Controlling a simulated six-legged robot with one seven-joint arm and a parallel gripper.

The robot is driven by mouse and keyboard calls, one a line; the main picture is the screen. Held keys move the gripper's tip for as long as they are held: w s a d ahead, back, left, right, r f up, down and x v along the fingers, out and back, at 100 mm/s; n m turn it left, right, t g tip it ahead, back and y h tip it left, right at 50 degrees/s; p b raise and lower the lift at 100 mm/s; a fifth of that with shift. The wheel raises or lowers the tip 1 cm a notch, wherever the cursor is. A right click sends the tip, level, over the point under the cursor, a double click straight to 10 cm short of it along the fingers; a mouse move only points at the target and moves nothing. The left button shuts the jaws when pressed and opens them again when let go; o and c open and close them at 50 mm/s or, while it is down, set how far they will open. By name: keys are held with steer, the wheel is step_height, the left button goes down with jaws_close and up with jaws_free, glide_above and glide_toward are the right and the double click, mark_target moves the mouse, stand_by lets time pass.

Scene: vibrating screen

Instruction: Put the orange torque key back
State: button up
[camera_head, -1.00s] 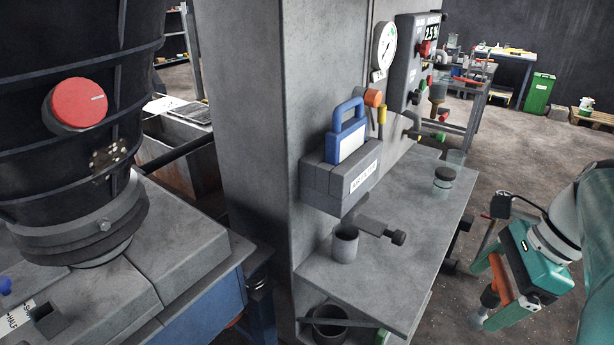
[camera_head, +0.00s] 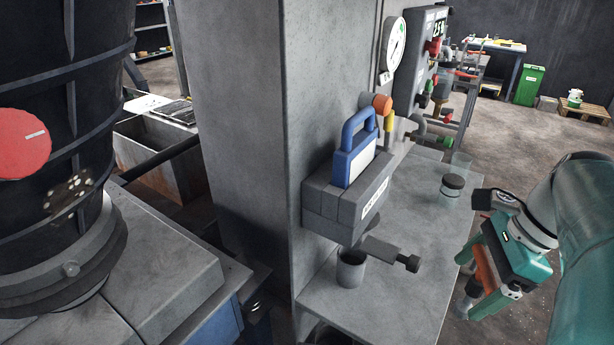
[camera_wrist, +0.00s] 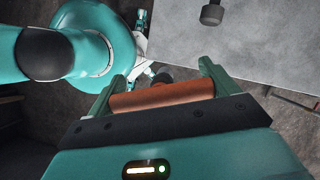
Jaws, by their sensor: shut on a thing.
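The orange torque key (camera_wrist: 165,95) lies crosswise between the fingers of my gripper (camera_wrist: 163,85) in the wrist view. My gripper is shut on it. In the head view my gripper (camera_head: 478,295) hangs at the right, beside the grey shelf's right edge, with the orange key (camera_head: 484,266) between its fingers. The lower end of the key is partly hidden by the fingers. On the grey shelf (camera_head: 395,290) stands an open grey cup (camera_head: 351,270).
A grey wall box (camera_head: 345,210) holds a blue-handled item (camera_head: 355,155) on the column. A black drum (camera_head: 60,150) is at the left. The shelf's front middle is clear.

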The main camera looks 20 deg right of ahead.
steer(key=shift+f, duration=0.25)
steer(key=w+f, duration=0.4)
steer(key=w+d+f, duration=0.1)
steer(key=w+f, duration=0.7)
steer(key=shift+d, duration=0.2)
steer(key=shift+s+r, duration=0.1)
steer(key=shift+s, duration=0.1)
steer(key=o, duration=0.6)
steer(key=shift+w, duration=0.15)
steer(key=shift+o, duration=1.2)
